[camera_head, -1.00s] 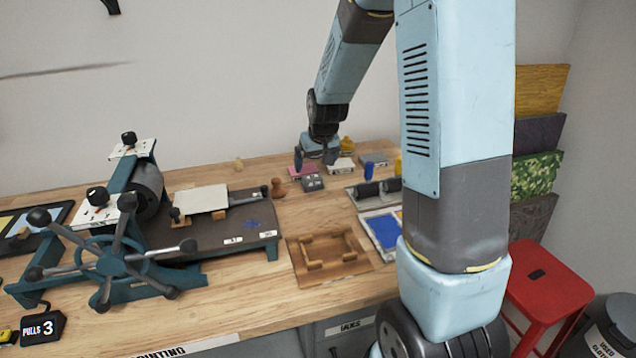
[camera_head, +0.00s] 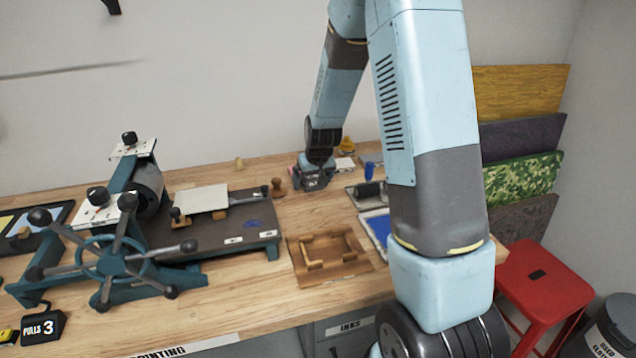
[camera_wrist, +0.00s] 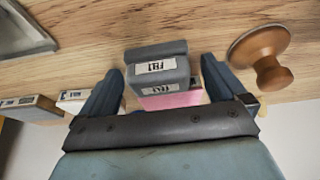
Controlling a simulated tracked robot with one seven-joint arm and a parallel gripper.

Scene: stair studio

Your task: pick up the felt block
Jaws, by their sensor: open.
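The felt block, grey with white labels whose lettering looks upside down (camera_wrist: 160,50), sits on the wooden bench in the wrist view. My gripper (camera_wrist: 162,68) is open, with one dark finger on each side of the block. In the head view my gripper (camera_head: 315,180) is low over the back of the bench and mostly hides the felt block.
A wooden knobbed stamp (camera_wrist: 264,58) stands close beside the right finger; it also shows in the head view (camera_head: 277,187). Other labelled blocks (camera_wrist: 75,98) lie to the left in the wrist view. A wooden tray (camera_head: 330,265) lies nearer the bench front, and a press (camera_head: 110,235) stands left.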

